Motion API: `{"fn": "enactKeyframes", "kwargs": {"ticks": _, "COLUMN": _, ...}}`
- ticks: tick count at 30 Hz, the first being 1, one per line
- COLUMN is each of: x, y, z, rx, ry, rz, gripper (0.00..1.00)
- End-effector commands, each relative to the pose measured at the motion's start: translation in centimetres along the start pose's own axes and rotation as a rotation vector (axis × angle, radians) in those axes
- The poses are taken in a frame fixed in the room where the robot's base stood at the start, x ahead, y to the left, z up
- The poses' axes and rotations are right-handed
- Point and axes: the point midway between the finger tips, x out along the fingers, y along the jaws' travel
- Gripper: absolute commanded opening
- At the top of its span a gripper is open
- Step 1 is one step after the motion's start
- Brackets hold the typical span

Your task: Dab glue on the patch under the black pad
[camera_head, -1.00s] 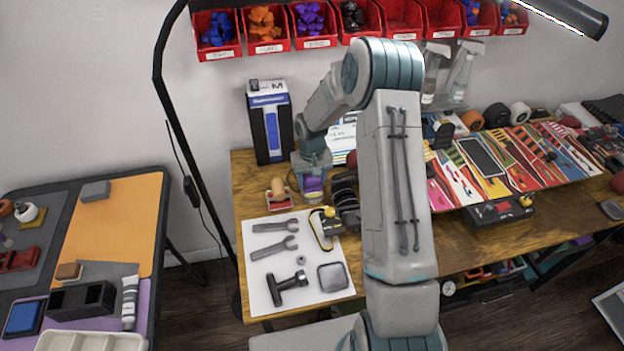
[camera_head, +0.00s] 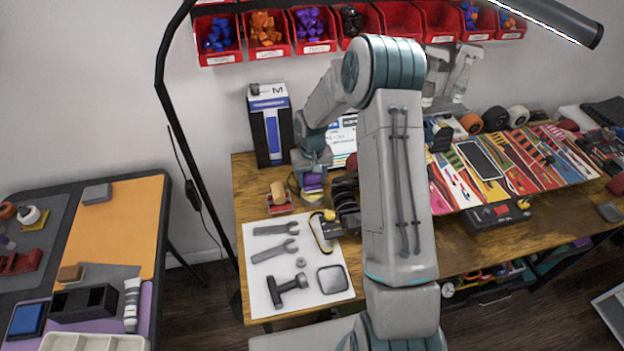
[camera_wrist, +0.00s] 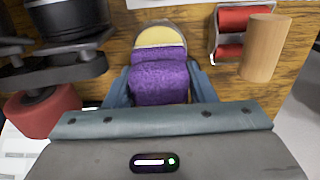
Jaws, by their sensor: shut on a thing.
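My gripper (camera_head: 314,170) is over the left part of the wooden workbench. It is shut on a rough purple block (camera_wrist: 160,80), which also shows in the head view (camera_head: 313,184). A yellow round face with a pale rim (camera_wrist: 160,36) shows just beyond the block; I cannot tell whether they touch.
A wooden cylinder on a red-and-metal holder (camera_wrist: 245,38) stands close to my gripper. A white sheet with wrenches, a hammer and a square grey pad (camera_head: 332,279) lies in front. A blue-and-black box (camera_head: 270,125) stands behind. A lamp pole (camera_head: 172,110) rises at left.

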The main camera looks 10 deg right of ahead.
Motion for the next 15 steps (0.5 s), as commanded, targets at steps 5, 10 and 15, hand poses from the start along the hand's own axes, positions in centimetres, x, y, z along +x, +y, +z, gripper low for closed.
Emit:
{"fn": "enactKeyframes", "kwargs": {"ticks": 5, "x": -1.8, "y": 0.0, "z": 0.0, "rx": -0.001, "ry": 0.001, "rz": 0.001, "gripper": 0.32}}
{"fn": "enactKeyframes", "kwargs": {"ticks": 10, "x": -3.1, "y": 0.0, "z": 0.0, "rx": -0.001, "ry": 0.001, "rz": 0.000, "gripper": 0.32}}
{"fn": "enactKeyframes", "kwargs": {"ticks": 15, "x": -4.4, "y": 0.0, "z": -0.1, "rx": -0.001, "ry": 0.002, "rz": 0.001, "gripper": 0.32}}
